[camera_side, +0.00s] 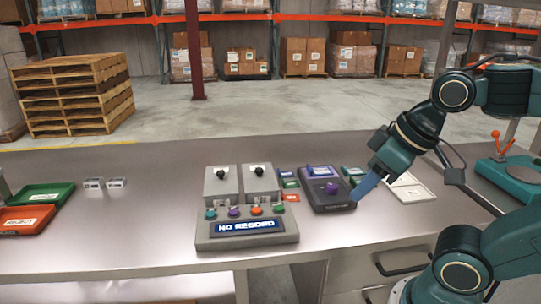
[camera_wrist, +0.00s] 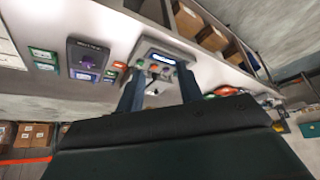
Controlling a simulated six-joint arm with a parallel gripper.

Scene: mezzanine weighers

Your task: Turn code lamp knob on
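Two grey boxes with black knobs stand behind the display console: the left knob box (camera_side: 221,186) and the right knob box (camera_side: 260,184). Their labels are too small to read, so I cannot tell which is the code lamp. The grey console (camera_side: 247,230) shows "NO RECORD" and has several coloured knobs or buttons along its top; it also shows in the wrist view (camera_wrist: 165,52). My gripper (camera_side: 364,188) is tilted down-left, beside the right edge of the dark device, apart from the knob boxes. In the wrist view my gripper's fingers (camera_wrist: 160,90) are spread with nothing between them.
A dark device with a purple knob (camera_side: 327,190) lies between my gripper and the knob boxes. Small coloured cards or blocks surround it. Green (camera_side: 46,194) and orange (camera_side: 27,219) trays sit at left. The bench front is clear.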

